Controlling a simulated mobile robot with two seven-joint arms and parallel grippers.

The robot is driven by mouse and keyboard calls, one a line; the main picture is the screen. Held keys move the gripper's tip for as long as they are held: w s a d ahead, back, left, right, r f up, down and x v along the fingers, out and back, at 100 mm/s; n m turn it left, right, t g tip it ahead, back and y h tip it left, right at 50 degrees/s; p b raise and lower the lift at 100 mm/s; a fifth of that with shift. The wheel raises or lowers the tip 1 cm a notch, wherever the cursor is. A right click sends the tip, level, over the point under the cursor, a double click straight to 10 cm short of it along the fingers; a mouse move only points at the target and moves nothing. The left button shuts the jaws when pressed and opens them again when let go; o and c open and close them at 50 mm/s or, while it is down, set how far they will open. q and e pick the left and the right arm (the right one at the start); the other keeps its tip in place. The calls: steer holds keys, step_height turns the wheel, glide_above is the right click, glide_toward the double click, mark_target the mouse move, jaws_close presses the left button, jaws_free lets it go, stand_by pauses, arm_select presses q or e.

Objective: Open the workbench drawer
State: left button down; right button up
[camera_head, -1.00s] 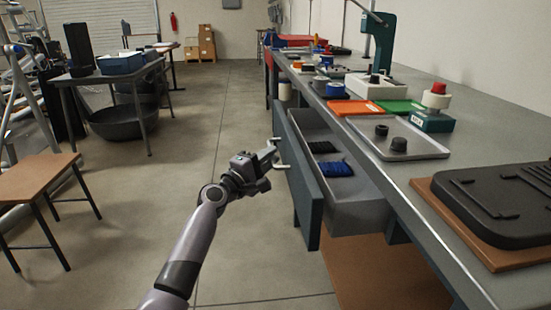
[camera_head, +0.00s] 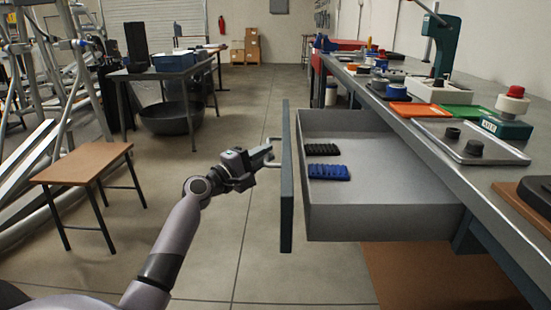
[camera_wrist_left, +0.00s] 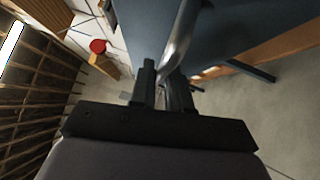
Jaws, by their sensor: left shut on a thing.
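The workbench drawer (camera_head: 400,208) stands pulled well out from under the workbench (camera_head: 440,135). Its dark blue-grey front panel (camera_head: 287,185) faces left, with a metal bar handle (camera_head: 272,164) on it. My left gripper (camera_head: 267,156) is at that handle. In the left wrist view the fingers (camera_wrist_left: 163,95) are closed around the curved handle bar (camera_wrist_left: 180,38), close to the drawer front. Inside the drawer lie a blue item (camera_head: 328,172) and a black item (camera_head: 321,149). My right gripper is not in view.
On the bench top are a tray (camera_head: 470,142), an orange tray (camera_head: 420,109) and a red-topped device (camera_head: 508,112). A small brown table (camera_head: 82,163) stands at left, with a dark table (camera_head: 165,70) behind it. The floor between is clear.

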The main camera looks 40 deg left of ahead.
arm_select(q)
steer(key=shift+s+a, duration=0.1)
steer(key=shift+a, duration=0.05)
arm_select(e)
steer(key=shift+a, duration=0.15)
arm_select(q)
steer(key=c, duration=1.2)
jaws_free()
steer(key=shift+o, duration=0.2)
steer(key=s+f, duration=0.1)
steer(key=s, duration=0.6)
steer(key=shift+a, duration=0.45)
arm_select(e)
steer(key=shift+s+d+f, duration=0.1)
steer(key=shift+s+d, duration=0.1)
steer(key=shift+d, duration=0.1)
